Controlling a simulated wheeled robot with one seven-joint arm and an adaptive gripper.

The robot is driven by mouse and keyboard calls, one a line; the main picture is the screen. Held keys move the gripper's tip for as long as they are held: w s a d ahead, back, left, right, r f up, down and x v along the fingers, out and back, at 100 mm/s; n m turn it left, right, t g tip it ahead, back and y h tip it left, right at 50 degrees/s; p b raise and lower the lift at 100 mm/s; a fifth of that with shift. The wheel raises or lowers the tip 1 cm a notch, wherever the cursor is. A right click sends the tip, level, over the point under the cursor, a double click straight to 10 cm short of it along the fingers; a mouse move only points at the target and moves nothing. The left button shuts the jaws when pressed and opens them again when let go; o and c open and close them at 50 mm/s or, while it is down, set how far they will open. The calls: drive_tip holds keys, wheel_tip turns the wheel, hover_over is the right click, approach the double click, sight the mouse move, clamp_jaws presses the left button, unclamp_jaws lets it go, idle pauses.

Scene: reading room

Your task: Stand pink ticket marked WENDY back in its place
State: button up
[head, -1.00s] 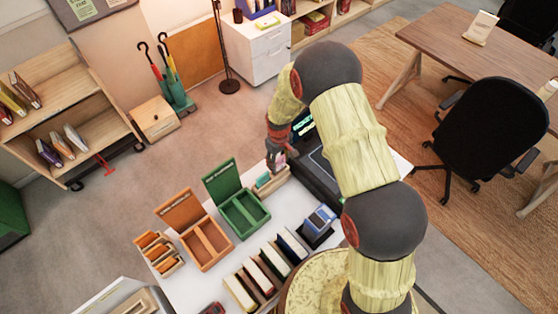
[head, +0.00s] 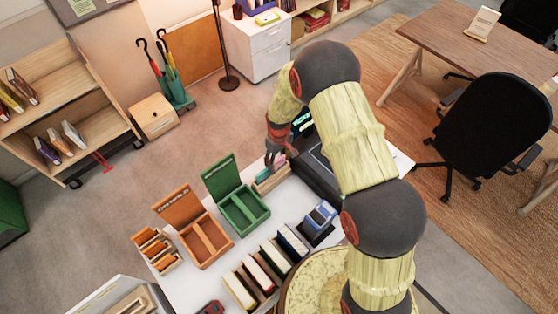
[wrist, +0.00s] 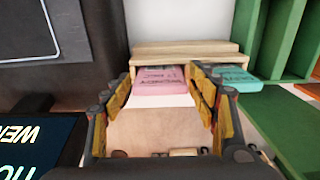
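The pink ticket (wrist: 163,82) reads WENDY and 17 DEC upside down in the wrist view. My gripper (wrist: 162,76) has a finger at each side edge of it and appears shut on it. In the head view my gripper (head: 274,160) is at the pale wooden rack (head: 272,182) at the counter's far edge, with pink showing just below the fingers. A teal ticket (wrist: 235,78) is at the rack, right of the pink one in the wrist view. The rack (wrist: 185,48) shows behind both tickets. The pink ticket's contact with the rack is unclear.
An open green box (head: 243,210) and an open orange box (head: 205,240) stand left of the rack. A dark device (wrist: 55,30) and a lit screen (wrist: 30,140) are close on the left in the wrist view. A row of books (head: 265,270) stands nearer me.

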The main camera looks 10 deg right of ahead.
drive_tip(key=shift+o, duration=0.6)
drive_tip(key=shift+r, duration=0.35)
wheel_tip(320, 180, up, 11)
drive_tip(key=shift+r, duration=0.15)
idle(0.3)
